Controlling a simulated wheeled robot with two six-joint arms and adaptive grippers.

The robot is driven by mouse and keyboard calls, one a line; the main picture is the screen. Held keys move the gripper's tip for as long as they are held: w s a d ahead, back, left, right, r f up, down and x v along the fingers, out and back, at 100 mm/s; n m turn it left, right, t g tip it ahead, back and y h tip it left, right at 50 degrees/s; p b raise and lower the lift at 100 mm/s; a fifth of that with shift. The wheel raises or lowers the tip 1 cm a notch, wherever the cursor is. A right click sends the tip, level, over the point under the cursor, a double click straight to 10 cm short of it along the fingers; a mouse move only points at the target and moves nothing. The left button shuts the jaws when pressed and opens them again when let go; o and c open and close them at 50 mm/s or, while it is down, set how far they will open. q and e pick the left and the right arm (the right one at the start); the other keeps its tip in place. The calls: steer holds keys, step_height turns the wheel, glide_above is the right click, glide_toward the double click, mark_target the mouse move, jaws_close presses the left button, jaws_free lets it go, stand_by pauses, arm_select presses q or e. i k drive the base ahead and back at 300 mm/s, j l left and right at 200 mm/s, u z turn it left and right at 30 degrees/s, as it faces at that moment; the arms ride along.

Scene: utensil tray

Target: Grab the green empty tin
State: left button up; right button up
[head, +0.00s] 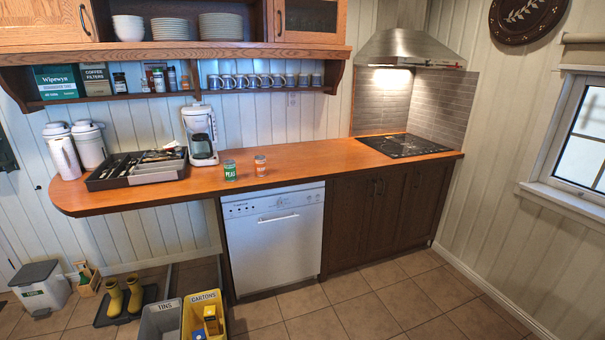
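A green tin (230,170), with lettering that seems to read "PEAS", stands upright on the wooden counter near its front edge, above the left side of the dishwasher. Whether it is empty cannot be seen. An orange tin (260,166) stands a little to its right, apart from it. Neither of my grippers shows in the head view.
A utensil tray (122,182) and a white coffee maker (200,135) stand left of the tins. The counter (310,157) right of them is clear up to the black hob (404,145). A grey "TINS" bin (160,322) and yellow "CARTONS" bin (204,297) stand on the floor.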

mark_target(229, 171)
steer(key=i+l+z, duration=0.15)
steer(key=i+z, duration=0.15)
steer(key=i, duration=0.6)
steer(key=i+z, duration=0.3)
steer(key=i, duration=0.55)
